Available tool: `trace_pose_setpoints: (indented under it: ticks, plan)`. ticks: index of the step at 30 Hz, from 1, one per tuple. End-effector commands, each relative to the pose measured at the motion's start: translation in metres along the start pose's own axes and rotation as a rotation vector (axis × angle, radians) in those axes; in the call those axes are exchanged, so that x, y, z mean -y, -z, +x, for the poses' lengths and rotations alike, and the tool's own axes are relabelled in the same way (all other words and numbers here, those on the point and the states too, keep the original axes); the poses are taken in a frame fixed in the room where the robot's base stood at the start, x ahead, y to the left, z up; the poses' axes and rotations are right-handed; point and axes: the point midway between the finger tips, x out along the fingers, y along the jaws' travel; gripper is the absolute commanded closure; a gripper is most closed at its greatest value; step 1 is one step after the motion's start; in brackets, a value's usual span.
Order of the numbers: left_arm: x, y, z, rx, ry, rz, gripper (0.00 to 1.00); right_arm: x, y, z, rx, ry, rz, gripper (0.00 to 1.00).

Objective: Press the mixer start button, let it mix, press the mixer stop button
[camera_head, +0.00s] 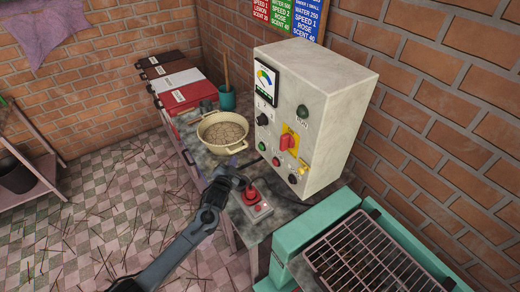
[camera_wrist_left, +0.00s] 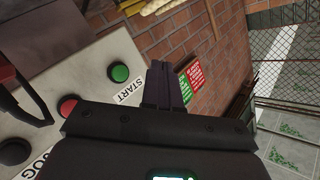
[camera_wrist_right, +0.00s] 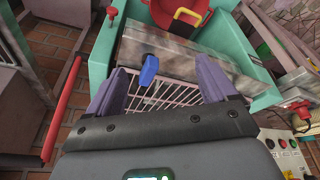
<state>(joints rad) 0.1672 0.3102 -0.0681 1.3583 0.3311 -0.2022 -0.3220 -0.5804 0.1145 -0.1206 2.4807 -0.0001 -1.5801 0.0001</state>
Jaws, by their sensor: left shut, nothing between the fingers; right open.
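The grey control box (camera_head: 315,110) stands on the bench against the brick wall. Its front has a green button (camera_head: 262,146), a red button (camera_head: 276,161) and a black button (camera_head: 292,179). In the left wrist view the green button (camera_wrist_left: 120,73) has a START label beside it, and the red button (camera_wrist_left: 68,105) and a black JOG button (camera_wrist_left: 15,152) follow. My left gripper (camera_head: 243,182) is shut and empty, low in front of the panel. Its fingers (camera_wrist_left: 163,85) appear apart from the green button. My right gripper (camera_wrist_right: 172,85) is open and empty above a wire rack.
A cream bowl (camera_head: 222,143) of brownish material sits left of the box. A small red-button pendant (camera_head: 263,210) lies on the bench below my left gripper. A teal machine with a wire rack (camera_head: 370,255) stands at the front right. Red and dark boxes (camera_head: 185,95) stand at the back.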

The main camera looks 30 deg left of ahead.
Motion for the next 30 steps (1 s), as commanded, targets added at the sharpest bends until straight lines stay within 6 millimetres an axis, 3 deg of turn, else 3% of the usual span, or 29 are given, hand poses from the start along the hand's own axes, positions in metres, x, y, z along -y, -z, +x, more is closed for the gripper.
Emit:
trace_pose_setpoints:
  ticks: [10,24,30]
  plan:
    - [-0.007,0.003,0.007,0.0,-0.001,-0.002,1.0,-0.002,-0.004,0.009,0.001,-0.007,-0.009,0.15]
    - [-0.035,0.029,0.044,-0.001,-0.002,-0.001,1.0,0.0,-0.017,0.051,0.002,-0.006,-0.007,0.15]
    - [-0.042,0.039,0.056,0.0,0.0,-0.001,1.0,0.001,-0.019,0.058,0.002,-0.003,-0.003,0.15]
